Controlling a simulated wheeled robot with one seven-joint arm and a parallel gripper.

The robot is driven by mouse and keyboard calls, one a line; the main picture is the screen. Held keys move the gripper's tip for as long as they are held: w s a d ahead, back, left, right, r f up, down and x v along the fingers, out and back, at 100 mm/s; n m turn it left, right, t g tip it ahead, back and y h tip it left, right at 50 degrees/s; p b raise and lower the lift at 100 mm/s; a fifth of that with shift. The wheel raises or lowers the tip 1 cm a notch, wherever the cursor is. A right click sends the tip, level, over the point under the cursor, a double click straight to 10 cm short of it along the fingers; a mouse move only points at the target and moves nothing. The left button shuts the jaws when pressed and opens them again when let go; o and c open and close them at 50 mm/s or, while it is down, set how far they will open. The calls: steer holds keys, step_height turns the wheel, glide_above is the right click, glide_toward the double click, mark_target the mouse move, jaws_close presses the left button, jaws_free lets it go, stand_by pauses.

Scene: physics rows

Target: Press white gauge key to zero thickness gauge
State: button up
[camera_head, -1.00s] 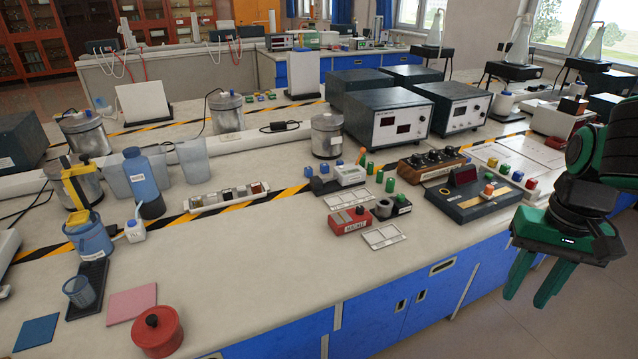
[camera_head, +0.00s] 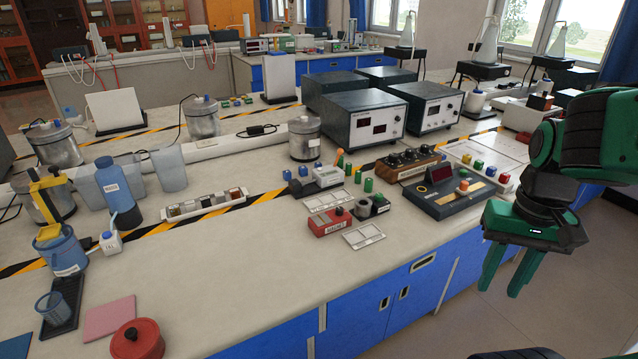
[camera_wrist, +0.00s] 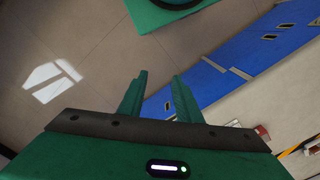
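My gripper (camera_head: 499,288) hangs open and empty past the bench's front edge, right of the instruments and apart from them. In the wrist view its two fingers (camera_wrist: 159,82) are spread over the floor, with nothing between them. On the bench stands a dark instrument box (camera_head: 440,192) with a red display, a yellow strip and an orange knob. Left of it is a small grey-white device (camera_head: 327,177) with a blue knob and an orange lever. I cannot tell which one is the thickness gauge, and no white key can be made out at this size.
A white strip with coloured buttons (camera_head: 484,171) lies behind the dark box. A wooden box with black knobs (camera_head: 412,162) and a red block (camera_head: 330,222) are close by. The bench front (camera_head: 270,270) is clear.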

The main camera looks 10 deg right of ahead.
steer(key=shift+s, duration=0.1)
jaws_close()
stand_by(1.8)
